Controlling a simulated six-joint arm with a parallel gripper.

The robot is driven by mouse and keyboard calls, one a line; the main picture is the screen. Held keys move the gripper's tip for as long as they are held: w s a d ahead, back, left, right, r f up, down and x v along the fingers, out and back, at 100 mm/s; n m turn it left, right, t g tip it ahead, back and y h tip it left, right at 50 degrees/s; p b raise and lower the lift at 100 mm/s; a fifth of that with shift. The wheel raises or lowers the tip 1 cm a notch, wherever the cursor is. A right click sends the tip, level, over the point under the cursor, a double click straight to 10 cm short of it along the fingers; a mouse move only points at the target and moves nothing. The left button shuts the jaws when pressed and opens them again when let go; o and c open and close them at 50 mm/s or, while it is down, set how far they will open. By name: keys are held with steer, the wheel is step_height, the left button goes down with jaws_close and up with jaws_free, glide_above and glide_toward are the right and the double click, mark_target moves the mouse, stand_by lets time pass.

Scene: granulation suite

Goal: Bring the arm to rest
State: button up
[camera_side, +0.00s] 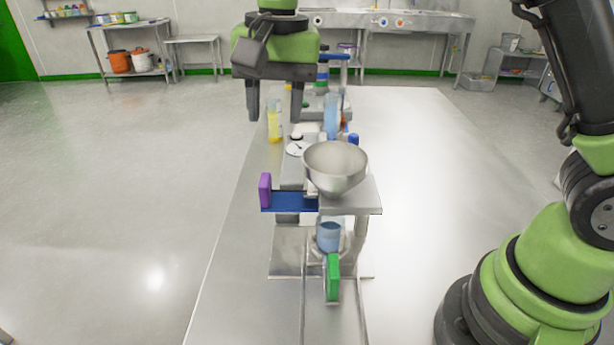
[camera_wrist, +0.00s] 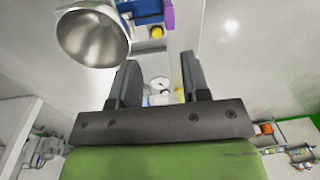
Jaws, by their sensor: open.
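My gripper (camera_side: 274,104) hangs at the top middle of the side view, fingers pointing down, above and behind the metal bowl. Its two dark fingers are apart with nothing between them. The wrist view shows the same open fingers (camera_wrist: 158,82), with a white round dial far below them. The steel bowl (camera_side: 336,167) sits on a small stand, apart from my gripper. It also shows at the upper left of the wrist view (camera_wrist: 92,36).
Below the bowl are a blue slide with a purple handle (camera_side: 265,190), a beaker of blue liquid (camera_side: 329,236) and a green handle (camera_side: 333,277). A yellow-filled cylinder (camera_side: 275,126) stands behind, under my gripper. The bench (camera_side: 420,200) is bare at right.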

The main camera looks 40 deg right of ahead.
steer(key=s+d+r+n+t+y, duration=0.1)
steer(key=s+d+r+t, duration=0.15)
steer(key=s+r, duration=0.2)
steer(key=s+d+r+n+t, duration=0.1)
steer(key=s+d+r, duration=0.2)
steer(key=s, duration=0.2)
steer(key=s+d+f+n+t, duration=0.2)
steer(key=s+t, duration=0.1)
steer(key=s, duration=0.7)
steer(key=shift+s+y, duration=0.25)
steer(key=shift+y, duration=0.05)
